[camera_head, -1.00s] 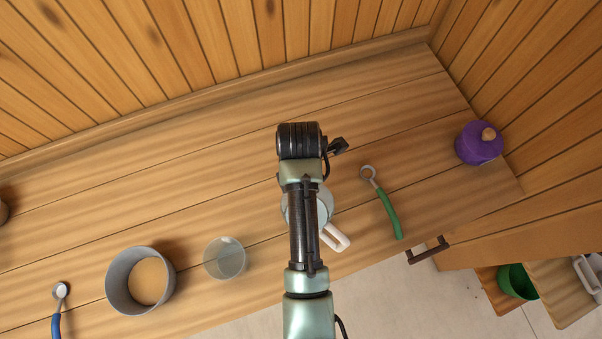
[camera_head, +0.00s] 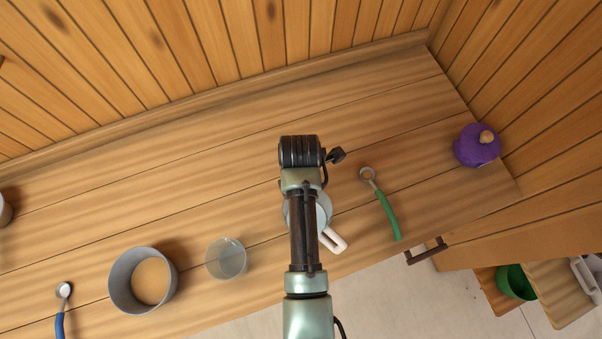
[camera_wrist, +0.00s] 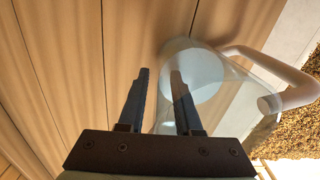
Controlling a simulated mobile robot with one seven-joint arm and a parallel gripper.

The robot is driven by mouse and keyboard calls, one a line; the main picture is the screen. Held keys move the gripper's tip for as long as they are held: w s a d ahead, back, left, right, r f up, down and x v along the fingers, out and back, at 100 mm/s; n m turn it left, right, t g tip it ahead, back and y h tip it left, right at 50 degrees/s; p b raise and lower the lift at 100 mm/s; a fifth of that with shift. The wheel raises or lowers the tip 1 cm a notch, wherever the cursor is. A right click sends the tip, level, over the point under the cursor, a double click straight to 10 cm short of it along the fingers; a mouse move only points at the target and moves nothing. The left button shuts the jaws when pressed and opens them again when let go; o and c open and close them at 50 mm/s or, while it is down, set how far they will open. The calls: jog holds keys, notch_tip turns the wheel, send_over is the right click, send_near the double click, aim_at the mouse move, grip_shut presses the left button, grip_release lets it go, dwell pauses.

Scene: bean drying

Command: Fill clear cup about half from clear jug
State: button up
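The clear jug (camera_head: 326,208) stands on the wooden counter, mostly hidden under my arm in the head view; its pale handle (camera_head: 334,241) sticks out to the lower right. The jug (camera_wrist: 232,95) fills the right of the wrist view, and I cannot tell what is in it. My gripper (camera_wrist: 158,72) is open, with a gap between its fingers; the right finger overlaps the jug's clear wall, the left is outside it. I cannot tell whether either touches. The clear cup (camera_head: 226,259) stands upright left of the jug; its fill is unclear.
A grey pot (camera_head: 117,285) with tan contents is left of the cup. A blue-handled tool (camera_head: 60,322) lies farther left. A green-handled tool (camera_head: 389,215) lies right of the jug. A purple lidded pot (camera_head: 474,149) stands at the far right. The back counter is clear.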

jog(key=shift+f+b, duration=0.15)
jog(key=shift+b, duration=0.2)
notch_tip(320, 180, up, 13)
jog(key=p, duration=0.3)
jog(key=shift+w, duration=0.15)
jog(key=shift+w+a, duration=0.1)
